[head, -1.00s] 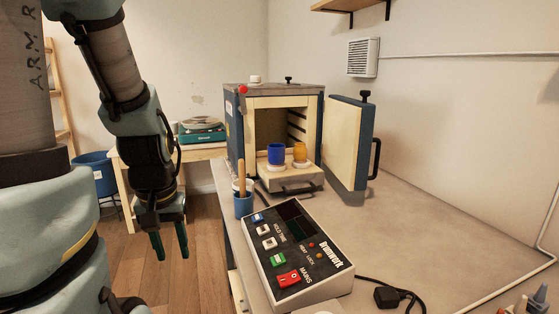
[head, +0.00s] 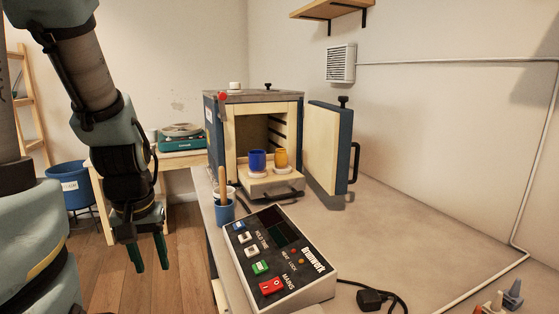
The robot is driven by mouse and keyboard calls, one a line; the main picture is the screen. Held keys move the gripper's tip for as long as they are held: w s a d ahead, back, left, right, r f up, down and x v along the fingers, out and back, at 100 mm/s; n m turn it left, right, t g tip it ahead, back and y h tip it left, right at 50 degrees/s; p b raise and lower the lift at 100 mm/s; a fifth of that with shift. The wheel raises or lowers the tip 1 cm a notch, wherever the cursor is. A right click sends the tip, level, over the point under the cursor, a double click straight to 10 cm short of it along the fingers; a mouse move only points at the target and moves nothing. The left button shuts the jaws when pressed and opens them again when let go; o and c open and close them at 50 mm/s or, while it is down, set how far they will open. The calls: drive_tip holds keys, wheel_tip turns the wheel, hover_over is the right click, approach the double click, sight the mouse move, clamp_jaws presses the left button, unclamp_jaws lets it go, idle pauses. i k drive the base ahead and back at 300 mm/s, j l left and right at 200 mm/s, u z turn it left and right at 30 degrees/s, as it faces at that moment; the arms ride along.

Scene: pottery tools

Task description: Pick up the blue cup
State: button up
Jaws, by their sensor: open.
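The blue cup (head: 258,160) stands upright on a small pale disc on the pulled-out shelf of the kiln (head: 212,137). An orange cup (head: 281,158) stands close to its right on a similar disc. The kiln door (head: 329,150) is swung open to the right. My gripper (head: 149,254) is open and empty, pointing down at the left. It hangs over the floor side, left of the bench edge and well away from the blue cup.
A control box (head: 275,262) with coloured buttons lies at the bench front. A blue container (head: 225,211) with a wooden-handled tool stands at the bench's left edge, between my gripper and the kiln. The bench (head: 430,235) is mostly clear at right.

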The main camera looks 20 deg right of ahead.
sight(257, 158)
drive_tip(key=i+j+z, duration=0.15)
drive_tip(key=i+j, duration=0.55)
drive_tip(key=i, duration=0.3)
drive_tip(key=i+j+z, duration=0.15)
drive_tip(key=i+j, duration=0.7)
drive_tip(key=i, duration=0.15)
